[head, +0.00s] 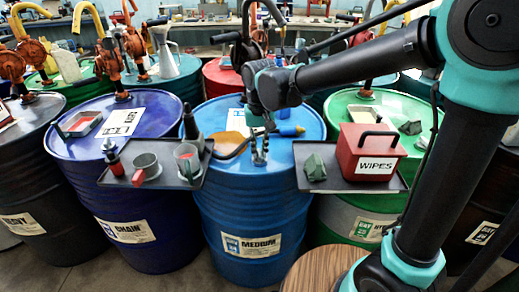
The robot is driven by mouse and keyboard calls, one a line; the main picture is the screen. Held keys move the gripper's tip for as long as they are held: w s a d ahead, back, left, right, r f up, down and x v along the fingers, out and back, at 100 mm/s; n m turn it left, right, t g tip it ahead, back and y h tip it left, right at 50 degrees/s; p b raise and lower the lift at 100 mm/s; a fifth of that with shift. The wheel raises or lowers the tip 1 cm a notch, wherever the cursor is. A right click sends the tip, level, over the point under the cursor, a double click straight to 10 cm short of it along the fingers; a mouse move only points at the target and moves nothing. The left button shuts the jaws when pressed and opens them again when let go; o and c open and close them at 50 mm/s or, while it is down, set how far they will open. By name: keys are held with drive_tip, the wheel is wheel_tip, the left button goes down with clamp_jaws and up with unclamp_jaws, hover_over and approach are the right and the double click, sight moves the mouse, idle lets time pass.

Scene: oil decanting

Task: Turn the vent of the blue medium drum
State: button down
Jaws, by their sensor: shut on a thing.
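The blue medium drum (220,205) stands upright in the middle of the head view, with a "MEDIUM" label (251,245) on its front. My arm reaches in from the right and comes down over the drum's lid. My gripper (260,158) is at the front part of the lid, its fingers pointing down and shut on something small. This is at the place of the vent, which the fingers hide; how far it is turned cannot be seen.
A dark tray (125,181) with cups and small bottles juts out left of the drum. Another tray (340,186) at right holds a red wipes box (371,152) and a green folded piece (316,166). Other drums, such as the chain drum (85,200), crowd both sides. A round wooden top (310,270) is in front.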

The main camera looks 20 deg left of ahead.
sight(260, 152)
idle(0.3)
drive_tip(key=c, duration=1.5)
unclamp_jaws()
drive_tip(key=shift+c, duration=0.2)
drive_tip(key=shift+r, duration=0.1)
wheel_tip(260, 152, up, 12)
